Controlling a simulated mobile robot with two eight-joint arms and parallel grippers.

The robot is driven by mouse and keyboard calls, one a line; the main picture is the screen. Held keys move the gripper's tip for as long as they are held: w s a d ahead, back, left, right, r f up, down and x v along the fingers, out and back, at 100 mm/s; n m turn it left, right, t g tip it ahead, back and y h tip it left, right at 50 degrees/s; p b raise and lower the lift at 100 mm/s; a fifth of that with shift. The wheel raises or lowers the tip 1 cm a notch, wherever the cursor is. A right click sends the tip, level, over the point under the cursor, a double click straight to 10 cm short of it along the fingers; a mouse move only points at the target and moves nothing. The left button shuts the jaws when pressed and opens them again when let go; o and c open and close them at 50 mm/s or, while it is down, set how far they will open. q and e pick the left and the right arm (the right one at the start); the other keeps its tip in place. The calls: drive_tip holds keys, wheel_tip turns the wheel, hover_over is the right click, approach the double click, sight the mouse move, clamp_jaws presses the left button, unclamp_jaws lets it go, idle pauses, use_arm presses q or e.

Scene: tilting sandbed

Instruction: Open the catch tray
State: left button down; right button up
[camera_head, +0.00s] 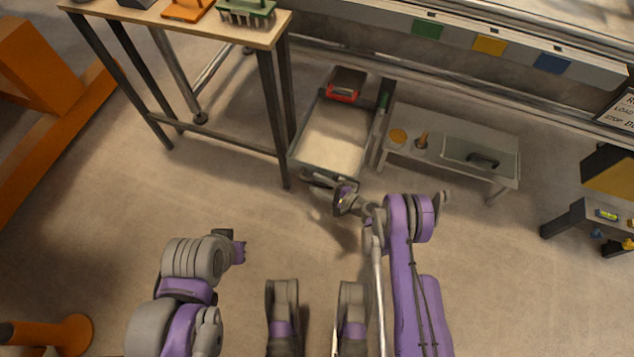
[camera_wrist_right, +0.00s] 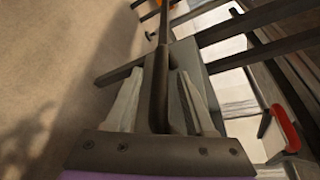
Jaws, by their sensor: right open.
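The catch tray appears to be the long, shallow tray with dark sides (camera_head: 297,143) and a pale floor, on the ground in the head view. Its front end, with a dark bar handle, faces me. My right gripper (camera_head: 318,184) is at this front end. In the right wrist view, the gripper (camera_wrist_right: 160,88) is open, with one pale finger on each side of the dark bar handle (camera_wrist_right: 160,55). Whether the fingers touch the bar cannot be told. My left arm is at lower left in the head view; its gripper fingers cannot be made out.
A wooden-topped table (camera_head: 190,22) with dark legs stands left of the tray. A low grey bench (camera_head: 450,125) with a handled metal box stands close on the right. The floor in front is clear.

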drive_tip(key=p+v, duration=0.1)
drive_tip(key=v, duration=0.6)
drive_tip(key=shift+p+v, duration=1.35)
drive_tip(key=shift+v, duration=0.15)
